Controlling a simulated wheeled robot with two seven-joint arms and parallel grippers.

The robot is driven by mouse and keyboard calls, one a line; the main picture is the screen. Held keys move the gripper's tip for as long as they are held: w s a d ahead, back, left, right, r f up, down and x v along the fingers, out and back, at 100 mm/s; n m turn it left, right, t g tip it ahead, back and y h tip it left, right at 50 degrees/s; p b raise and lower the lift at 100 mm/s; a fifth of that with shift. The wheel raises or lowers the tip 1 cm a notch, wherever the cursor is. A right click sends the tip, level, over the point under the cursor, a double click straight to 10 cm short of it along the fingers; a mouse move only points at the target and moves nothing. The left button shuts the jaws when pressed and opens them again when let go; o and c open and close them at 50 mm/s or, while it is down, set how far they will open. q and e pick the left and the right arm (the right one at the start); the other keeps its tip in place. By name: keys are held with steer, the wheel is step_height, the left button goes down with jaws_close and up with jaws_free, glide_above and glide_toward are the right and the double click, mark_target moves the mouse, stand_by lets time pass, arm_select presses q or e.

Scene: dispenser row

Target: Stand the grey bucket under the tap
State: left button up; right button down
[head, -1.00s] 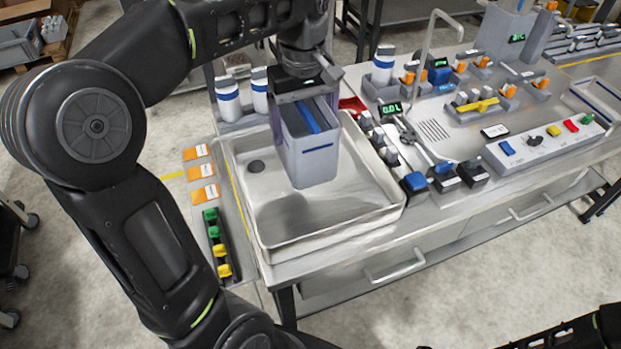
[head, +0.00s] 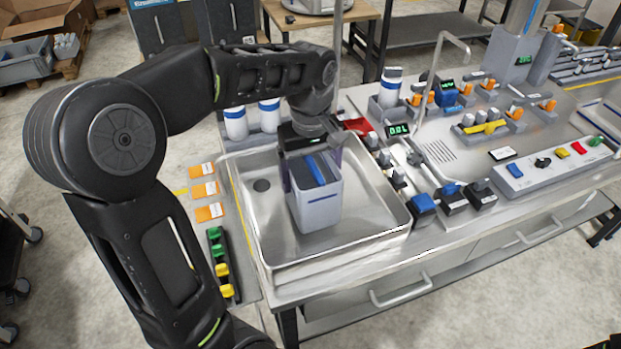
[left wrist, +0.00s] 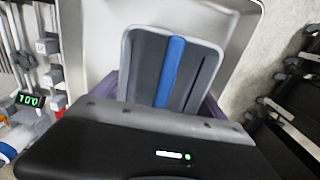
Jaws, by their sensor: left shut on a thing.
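The grey bucket (head: 318,208), with a blue stripe inside, is upright in the steel sink tray (head: 262,225). I cannot tell whether its base touches the tray floor. My left gripper (head: 312,158) is shut on the bucket's far rim side. In the left wrist view the bucket's open top (left wrist: 200,75) shows beyond the gripper body, with the fingers mostly hidden. A bent metal pipe that looks like the tap (head: 428,90) rises to the right of the bucket, over a slotted drain (head: 437,152). My right gripper is out of view.
White bottles with blue bands (head: 236,124) stand behind the tray. A button panel (head: 555,165) lies farther right. The tray's right part is clear.

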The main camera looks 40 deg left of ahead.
arm_select(q)
steer(key=shift+f, duration=0.85)
steer(key=shift+f, duration=0.2)
steer(key=o, duration=2)
steer(key=shift+c, duration=0.2)
steer(key=shift+r, duration=0.1)
